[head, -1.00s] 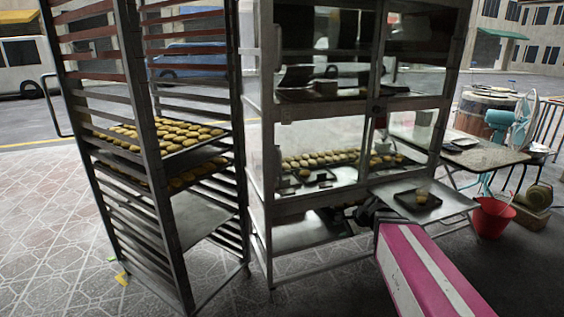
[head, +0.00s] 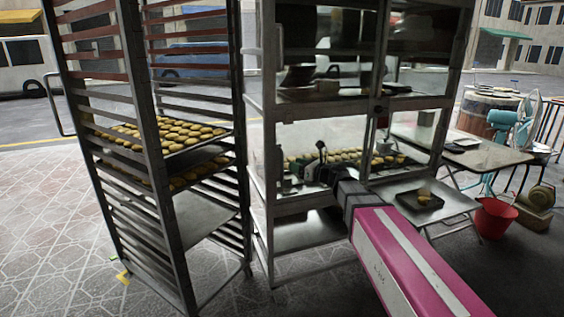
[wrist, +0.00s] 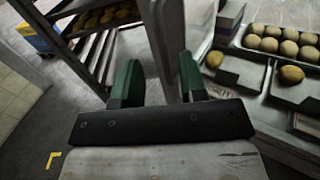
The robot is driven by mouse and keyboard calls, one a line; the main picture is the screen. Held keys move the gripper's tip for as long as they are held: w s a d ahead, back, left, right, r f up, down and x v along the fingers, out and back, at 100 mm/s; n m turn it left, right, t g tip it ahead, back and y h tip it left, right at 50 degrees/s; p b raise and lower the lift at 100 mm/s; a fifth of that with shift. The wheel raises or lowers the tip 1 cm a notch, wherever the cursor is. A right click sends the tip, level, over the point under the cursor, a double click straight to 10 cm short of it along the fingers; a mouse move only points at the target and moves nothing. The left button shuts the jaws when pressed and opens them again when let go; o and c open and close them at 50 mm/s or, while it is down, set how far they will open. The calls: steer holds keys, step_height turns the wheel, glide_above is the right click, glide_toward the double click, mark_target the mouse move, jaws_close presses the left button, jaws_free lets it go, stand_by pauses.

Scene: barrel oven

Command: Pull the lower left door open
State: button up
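The lower left door (head: 350,133) is a glass panel in a metal frame on the front of the glass cabinet. It looks closed in the head view, and I cannot make out its handle. My gripper (head: 304,168) is in front of the lower part of this door, towards its left side. In the wrist view my gripper (wrist: 160,82) has its two green fingers spread apart with nothing held between them. A vertical metal post (wrist: 163,35) of the cabinet shows between and beyond the fingers. I cannot tell whether they touch it.
A tall tray rack (head: 150,150) with buns stands close on the left. Trays of buns (wrist: 282,42) lie inside the cabinet. A folding table (head: 475,155), a low tray (head: 425,198) and a red bucket (head: 493,217) are on the right. The paved floor at front left is clear.

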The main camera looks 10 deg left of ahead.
steer(key=x, duration=0.7)
steer(key=shift+w+a, duration=0.15)
steer(key=shift+a, duration=0.1)
jaws_close()
